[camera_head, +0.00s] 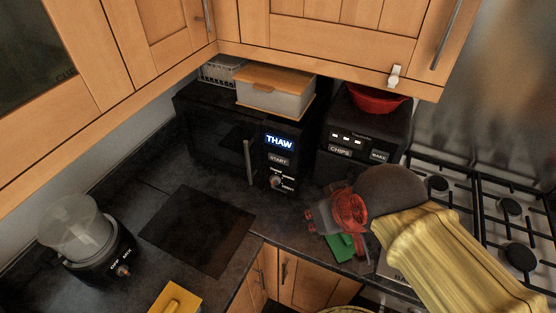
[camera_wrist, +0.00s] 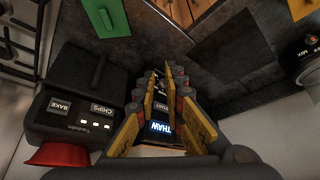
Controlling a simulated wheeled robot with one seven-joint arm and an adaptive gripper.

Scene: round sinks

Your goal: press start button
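The start button (camera_head: 278,160) is a grey bar labelled START on the black microwave (camera_head: 217,133), below its lit THAW display (camera_head: 279,142). My gripper (camera_head: 316,216) is in front of the microwave, to the right of and below the button in the head view. In the wrist view my gripper (camera_wrist: 160,73) has its fingers apart with a narrow gap and nothing between them. It is clear of the microwave's front in the head view.
A black CHIPS/BAKE appliance (camera_head: 366,132) with a red bowl (camera_head: 376,99) stands right of the microwave. A gas hob (camera_head: 500,207) is at the right. A blender (camera_head: 83,233) stands at the left. A green item (camera_head: 343,247) lies below my gripper. Cabinets (camera_head: 320,38) hang above.

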